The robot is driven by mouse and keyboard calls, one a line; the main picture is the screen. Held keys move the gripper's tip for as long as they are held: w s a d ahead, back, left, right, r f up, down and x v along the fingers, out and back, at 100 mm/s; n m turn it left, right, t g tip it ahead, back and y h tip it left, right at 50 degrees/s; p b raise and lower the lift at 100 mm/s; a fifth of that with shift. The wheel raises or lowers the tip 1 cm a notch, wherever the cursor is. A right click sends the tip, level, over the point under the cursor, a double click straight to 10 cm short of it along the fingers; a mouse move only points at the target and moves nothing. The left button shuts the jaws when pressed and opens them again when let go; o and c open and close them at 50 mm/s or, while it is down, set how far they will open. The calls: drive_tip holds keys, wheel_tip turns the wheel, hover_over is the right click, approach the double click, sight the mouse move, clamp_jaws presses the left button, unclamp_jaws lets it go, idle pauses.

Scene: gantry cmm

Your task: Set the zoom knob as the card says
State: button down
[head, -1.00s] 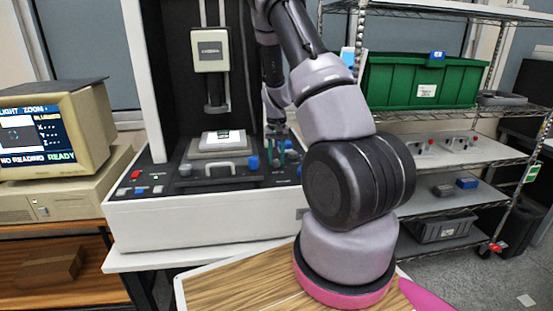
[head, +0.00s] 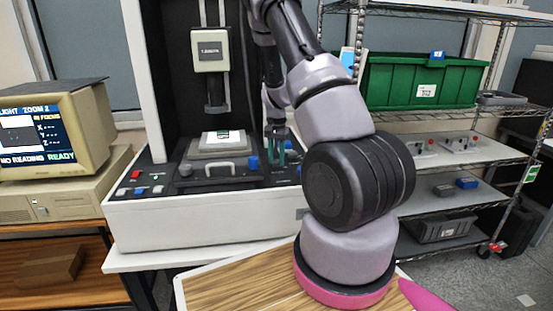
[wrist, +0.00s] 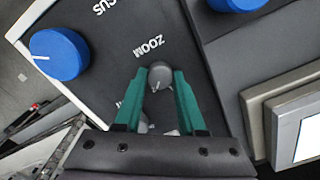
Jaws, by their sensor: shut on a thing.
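The zoom knob (wrist: 160,75) is a small grey knob beside the printed word ZOOM on the dark panel. A pale pointer line on it points down and slightly left in the wrist view. The teal fingers of my gripper (wrist: 159,83) are closed on its two sides. In the head view my gripper (head: 276,147) reaches down at the right of the machine's panel, and the arm partly hides this area. A white card-like piece (head: 222,137) with small green and dark marks lies on the stage; its marks are too small to read.
A blue knob (wrist: 58,54) with a white line stands left of the zoom knob, and another blue knob (wrist: 237,3) is at the top edge. The grey stage (wrist: 293,120) is at the right. The monitor (head: 50,130) shows ZOOM, NO READING and READY.

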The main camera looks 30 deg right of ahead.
drive_tip(key=c, duration=0.5)
unclamp_jaws()
wheel_tip(320, 180, up, 11)
idle(0.5)
wheel_tip(320, 180, up, 10)
drive_tip(key=n+t+y, duration=0.1)
drive_tip(key=t, duration=0.1)
hover_over(276, 161)
drive_tip(key=s+a, duration=0.4)
drive_tip(key=s+a+r+n+t+y, duration=0.1)
drive_tip(key=s+a+r+n, duration=0.1)
drive_tip(key=s+a+r, duration=0.5)
drive_tip(key=s+a+r+n+t, duration=0.1)
drive_tip(key=s+r, duration=0.3)
drive_tip(key=s, duration=0.4)
drive_tip(key=s+a+r+n+t, duration=0.1)
drive_tip(key=s+a+r+t, duration=0.2)
drive_tip(key=s, duration=0.5)
drive_tip(key=shift+a+r+n, duration=0.15)
drive_tip(key=shift+r+n, duration=0.25)
drive_tip(key=shift+r, duration=0.15)
